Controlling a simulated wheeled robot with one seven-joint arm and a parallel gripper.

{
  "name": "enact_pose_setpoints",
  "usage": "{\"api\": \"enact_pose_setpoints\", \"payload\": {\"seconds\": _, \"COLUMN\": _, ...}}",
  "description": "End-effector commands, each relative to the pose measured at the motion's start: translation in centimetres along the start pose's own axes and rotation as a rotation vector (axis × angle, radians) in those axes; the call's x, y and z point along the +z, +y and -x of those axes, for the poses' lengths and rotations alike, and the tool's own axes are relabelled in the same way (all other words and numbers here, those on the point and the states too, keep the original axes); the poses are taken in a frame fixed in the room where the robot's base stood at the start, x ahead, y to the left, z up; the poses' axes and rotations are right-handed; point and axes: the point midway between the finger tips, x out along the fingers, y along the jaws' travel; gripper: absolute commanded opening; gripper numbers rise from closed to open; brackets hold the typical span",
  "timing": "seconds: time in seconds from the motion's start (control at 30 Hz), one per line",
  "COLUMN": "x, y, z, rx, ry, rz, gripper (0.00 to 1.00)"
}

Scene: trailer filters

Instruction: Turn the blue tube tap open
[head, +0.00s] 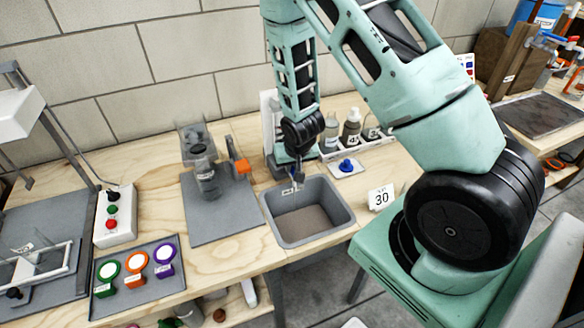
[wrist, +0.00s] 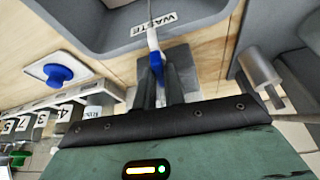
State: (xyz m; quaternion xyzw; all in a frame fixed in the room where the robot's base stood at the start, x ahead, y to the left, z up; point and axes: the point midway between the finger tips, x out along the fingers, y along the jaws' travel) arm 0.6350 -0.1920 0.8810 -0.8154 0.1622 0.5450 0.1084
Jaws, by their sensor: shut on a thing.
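The blue tube tap (wrist: 157,64) is at the end of a pale tube (wrist: 152,38) by the bin marked WASTE. In the wrist view it sits between the two dark fingers of my gripper (wrist: 167,72), which is shut on it.
A blue knob on a white plate (head: 347,167) lies right of my gripper. Labelled bottles (head: 351,128) stand in a rack behind it. A grey mat (head: 218,212) with a dark stand and an orange part lies left of the bin. A card marked 30 (head: 380,198) stands right of it.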

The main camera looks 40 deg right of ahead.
Motion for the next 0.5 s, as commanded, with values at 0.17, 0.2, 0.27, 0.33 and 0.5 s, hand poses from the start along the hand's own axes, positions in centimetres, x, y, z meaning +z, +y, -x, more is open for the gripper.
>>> {"api": "enact_pose_setpoints", "payload": {"seconds": 0.17, "x": -0.11, "y": 0.10, "z": -0.02, "rx": -0.030, "ry": 0.003, "rz": 0.069, "gripper": 0.00}}
{"api": "enact_pose_setpoints", "payload": {"seconds": 0.2, "x": -0.11, "y": 0.11, "z": -0.01, "rx": -0.035, "ry": 0.003, "rz": 0.081, "gripper": 0.00}}
{"api": "enact_pose_setpoints", "payload": {"seconds": 0.27, "x": -0.11, "y": 0.10, "z": 0.00, "rx": -0.040, "ry": 0.003, "rz": 0.095, "gripper": 0.00}}
{"api": "enact_pose_setpoints", "payload": {"seconds": 0.33, "x": -0.11, "y": 0.09, "z": 0.01, "rx": -0.045, "ry": 0.002, "rz": 0.107, "gripper": 0.00}}
{"api": "enact_pose_setpoints", "payload": {"seconds": 0.5, "x": -0.12, "y": 0.07, "z": 0.04, "rx": -0.050, "ry": 0.002, "rz": 0.119, "gripper": 0.00}}
